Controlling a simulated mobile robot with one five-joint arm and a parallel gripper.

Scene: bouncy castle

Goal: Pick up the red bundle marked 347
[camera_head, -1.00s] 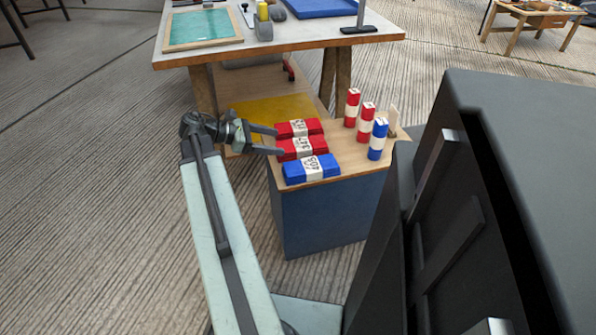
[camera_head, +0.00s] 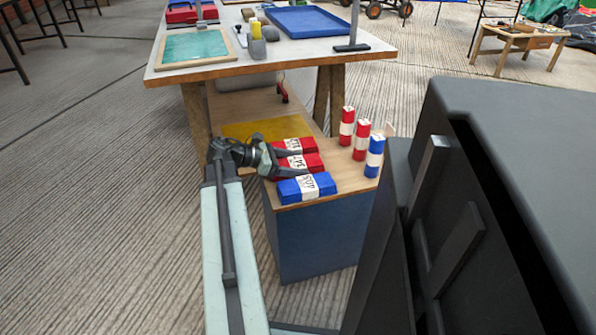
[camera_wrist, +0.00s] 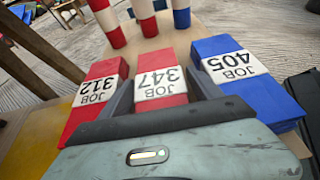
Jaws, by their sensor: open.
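The red bundle marked 347 (camera_head: 316,161) lies on the wooden top of a blue box, in the middle of a row of three. In the wrist view the red 347 bundle (camera_wrist: 158,72) has a white band reading JOB 347. My gripper (camera_head: 300,163) is open, with its fingers reaching along the two sides of this bundle. In the wrist view one finger of my gripper (camera_wrist: 160,90) is on each side of it; I cannot tell whether they touch it. The bundle's near end is hidden behind the gripper body.
A red bundle marked 312 (camera_wrist: 95,98) lies to the left and a blue bundle marked 405 (camera_wrist: 245,75) to the right, both close to the fingers. Two red rolls and a blue roll (camera_head: 375,156) stand upright behind. A workbench (camera_head: 270,60) stands beyond the box (camera_head: 315,235).

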